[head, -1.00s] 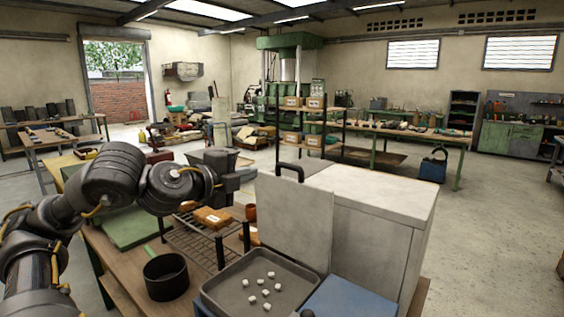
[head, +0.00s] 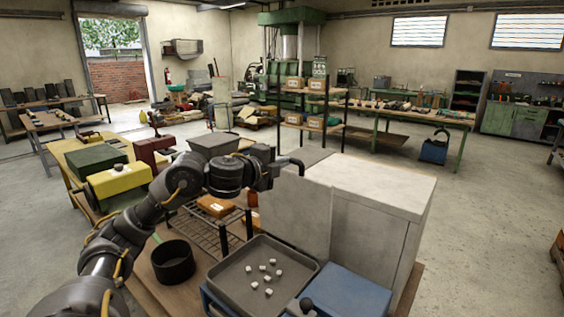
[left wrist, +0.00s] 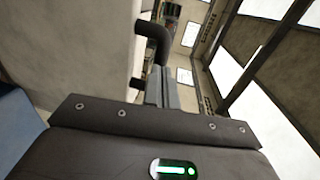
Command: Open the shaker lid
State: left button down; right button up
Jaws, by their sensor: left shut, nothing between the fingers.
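The shaker has a blue body (head: 350,297), a dark grey tray (head: 228,278) holding several small white pieces (head: 268,268), and a pale grey lid panel (head: 297,213). The lid stands upright behind the open tray. A black bar handle (head: 293,161) is at its top left; in the left wrist view the handle (left wrist: 153,38) curves out from the lid's face. My left gripper (head: 283,170) is at the handle, its fingers (left wrist: 165,88) shut and empty just in front of it. Whether they touch it I cannot tell. My right gripper is out of view.
A large pale cabinet (head: 375,190) stands close behind and right of the lid. A wire rack (head: 200,235) with orange boxes and a black pot (head: 173,262) are left of the tray. A black knob (head: 303,306) sits on the shaker's front.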

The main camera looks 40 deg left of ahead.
pick_arm(q)
jog(key=w, duration=0.5)
jog(key=shift+w+r, duration=0.2)
jog(key=shift+w, duration=0.15)
jog(key=shift+s+r, duration=0.1)
